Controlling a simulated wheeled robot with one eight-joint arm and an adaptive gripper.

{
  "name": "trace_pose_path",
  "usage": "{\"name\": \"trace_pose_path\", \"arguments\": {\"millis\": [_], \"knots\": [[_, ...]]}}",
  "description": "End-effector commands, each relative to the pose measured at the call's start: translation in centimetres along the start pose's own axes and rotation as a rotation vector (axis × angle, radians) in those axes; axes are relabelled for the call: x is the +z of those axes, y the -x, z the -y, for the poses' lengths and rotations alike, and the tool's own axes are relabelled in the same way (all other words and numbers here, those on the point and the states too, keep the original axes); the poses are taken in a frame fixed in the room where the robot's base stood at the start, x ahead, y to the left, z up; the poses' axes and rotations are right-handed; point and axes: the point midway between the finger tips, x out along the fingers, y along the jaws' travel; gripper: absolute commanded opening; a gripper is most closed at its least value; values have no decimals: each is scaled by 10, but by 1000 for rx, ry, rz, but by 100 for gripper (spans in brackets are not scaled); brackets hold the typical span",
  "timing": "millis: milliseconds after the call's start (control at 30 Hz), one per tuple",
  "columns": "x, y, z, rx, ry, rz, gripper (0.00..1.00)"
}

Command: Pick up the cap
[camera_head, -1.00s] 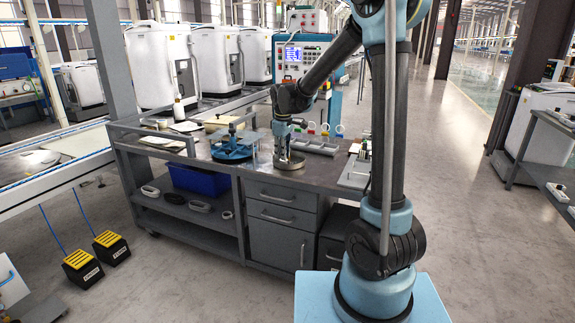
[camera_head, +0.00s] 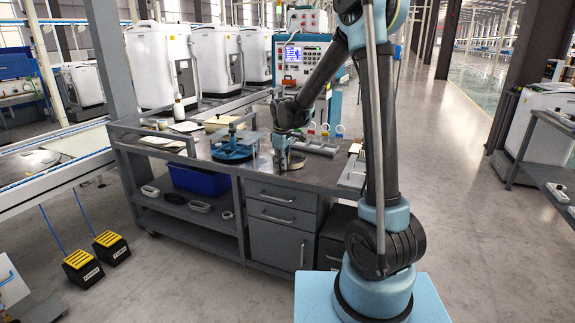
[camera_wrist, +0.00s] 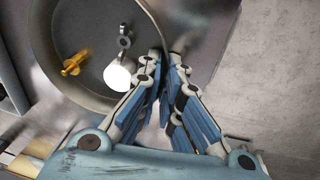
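A round, shallow metal container (camera_head: 297,160) stands on the bench, and its curved rim fills the upper left of the wrist view (camera_wrist: 42,62). Inside it are a brass-coloured fitting (camera_wrist: 75,63), a bright white round piece (camera_wrist: 118,78) and a small grey metal part (camera_wrist: 125,36). I cannot tell which item is the cap. My gripper (camera_head: 281,160) points down at the container. In the wrist view its blue fingers (camera_wrist: 169,62) converge at the container's right wall, with little gap between the tips. Whether they pinch the wall is hidden.
A blue round fixture (camera_head: 232,150) stands close left of my gripper on the grey bench (camera_head: 262,174). A grey tray (camera_head: 319,147) with small parts lies to the right. A control cabinet (camera_head: 300,75) stands behind. Open floor lies right of the bench.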

Motion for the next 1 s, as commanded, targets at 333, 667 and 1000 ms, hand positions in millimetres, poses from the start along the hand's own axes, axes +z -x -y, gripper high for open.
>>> {"name": "trace_pose_path", "arguments": {"millis": [333,667,1000], "knots": [[0,0,0,0,0,0,0],[-3,31,-4,0,0,0,0],[-8,84,-12,0,0,0,0]]}}
